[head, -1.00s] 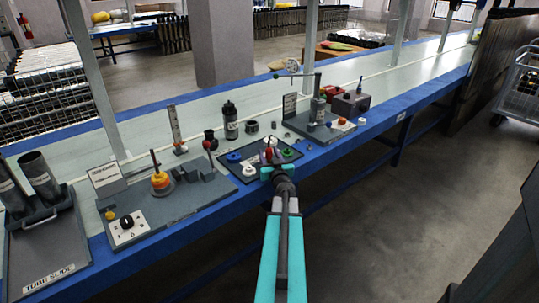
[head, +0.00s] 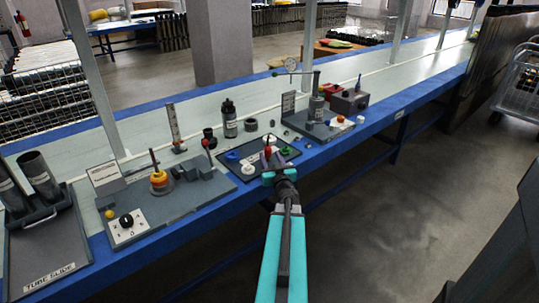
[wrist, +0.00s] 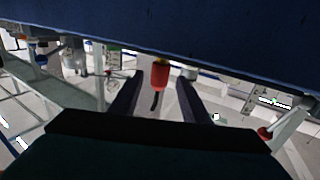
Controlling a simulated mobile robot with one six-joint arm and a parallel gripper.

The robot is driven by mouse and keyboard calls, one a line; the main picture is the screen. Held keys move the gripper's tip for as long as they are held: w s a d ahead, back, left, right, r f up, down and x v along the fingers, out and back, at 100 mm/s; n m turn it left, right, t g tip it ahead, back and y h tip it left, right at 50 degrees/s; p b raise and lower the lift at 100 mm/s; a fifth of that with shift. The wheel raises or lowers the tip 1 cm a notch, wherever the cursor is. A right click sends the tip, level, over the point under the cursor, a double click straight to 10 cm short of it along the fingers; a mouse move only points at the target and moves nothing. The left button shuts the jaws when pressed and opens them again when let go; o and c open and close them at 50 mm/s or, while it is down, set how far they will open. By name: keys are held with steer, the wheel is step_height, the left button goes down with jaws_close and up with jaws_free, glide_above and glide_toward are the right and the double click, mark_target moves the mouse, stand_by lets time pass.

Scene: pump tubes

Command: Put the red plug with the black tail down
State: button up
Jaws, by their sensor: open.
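The red plug (head: 267,151) stands over the dark tray (head: 235,171) in the head view. In the wrist view the red plug (wrist: 160,75) has its thin black tail (wrist: 154,101) pointing down the picture and a small yellowish part at its upper end. My gripper (head: 274,160) reaches over the tray's near edge. In the wrist view my gripper (wrist: 160,84) is open, with one dark finger on each side of the plug and a visible gap to both. The plug's contact with the tray is hard to make out.
On the tray are a blue ring-like piece (head: 232,156), a white piece (head: 248,168) and a green piece (head: 286,151). A grey fixture with an orange stack (head: 159,179) stands left. A black bottle (head: 229,120) stands behind the tray. Another fixture (head: 317,122) stands to the right.

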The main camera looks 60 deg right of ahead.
steer(key=v, duration=0.4)
steer(key=shift+s+a, duration=0.15)
steer(key=shift+a, duration=0.1)
steer(key=shift+s+r+p, duration=0.1)
steer(key=shift+r+p, duration=0.05)
steer(key=shift+p, duration=0.5)
steer(key=p+v, duration=0.2)
steer(key=p, duration=0.3)
steer(key=shift+s+a, duration=0.2)
steer(key=shift+s, duration=0.05)
steer(key=shift+s, duration=0.15)
